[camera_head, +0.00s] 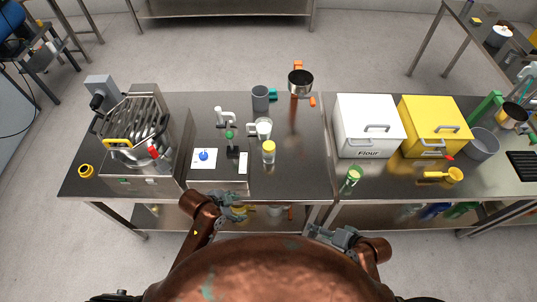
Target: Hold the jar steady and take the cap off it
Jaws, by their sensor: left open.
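A small jar (268,153) with a yellow top stands upright near the middle of the left steel table. A second small container (350,179), green with a pale yellowish top, stands near the front edge of the right table. I cannot tell which one is the task's jar. My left gripper (238,204) is open and empty at the front edge of the left table, below and left of the yellow-topped jar and apart from it. My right gripper (329,234) is in front of the table edge, below the green container, touching neither container; its fingers are too small to read.
A dough machine (170,175) stands at the left. A white flour bin (366,128) and a yellow bin (433,125) stand on the right table. A grey jug (260,98), a white cup (264,128) and a yellow scoop (441,175) are around. Table between the two small containers is clear.

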